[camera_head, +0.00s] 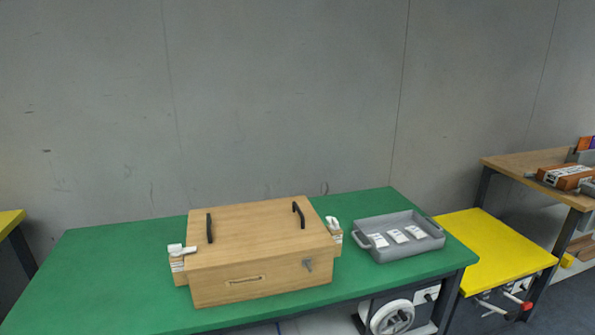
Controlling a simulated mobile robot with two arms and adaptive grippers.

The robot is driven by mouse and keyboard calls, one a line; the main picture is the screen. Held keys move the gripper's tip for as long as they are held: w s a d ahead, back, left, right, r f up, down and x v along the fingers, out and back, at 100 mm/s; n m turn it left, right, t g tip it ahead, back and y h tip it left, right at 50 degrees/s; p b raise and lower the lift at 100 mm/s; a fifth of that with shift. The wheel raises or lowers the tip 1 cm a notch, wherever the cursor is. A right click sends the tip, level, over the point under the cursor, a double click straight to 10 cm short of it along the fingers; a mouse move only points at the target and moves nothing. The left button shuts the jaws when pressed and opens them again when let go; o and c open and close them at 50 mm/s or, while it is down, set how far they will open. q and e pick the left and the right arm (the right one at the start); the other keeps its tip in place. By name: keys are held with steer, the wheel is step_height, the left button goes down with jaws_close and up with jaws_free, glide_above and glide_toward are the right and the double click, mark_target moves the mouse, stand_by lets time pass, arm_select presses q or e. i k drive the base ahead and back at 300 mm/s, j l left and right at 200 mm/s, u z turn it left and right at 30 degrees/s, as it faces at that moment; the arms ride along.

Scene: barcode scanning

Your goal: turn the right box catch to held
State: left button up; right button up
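A closed wooden box (262,284) with a wooden lid (258,225) stands on the green table (110,265). Two dark handles, a left one (210,228) and a right one (299,215), are on the lid. The right box catch (333,225) is a white piece at the box's right side, standing roughly upright. The left catch (180,250) is a white piece at the left side, lying roughly flat. A small grey metal part (308,265) sits on the front face. Neither of my grippers is in view.
A grey tray (437,238) with several white packets stands right of the box, with a narrow gap between. A yellow table (490,245) and a wooden bench (520,165) are at the right. The table's left part is clear.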

mark_target(333, 224)
steer(key=i+j+z, duration=0.1)
steer(key=j, duration=0.25)
steer(key=i+j+z, duration=0.1)
steer(key=i+j, duration=0.25)
steer(key=i+j+z, duration=0.1)
steer(key=j, duration=0.35)
steer(key=i, duration=0.1)
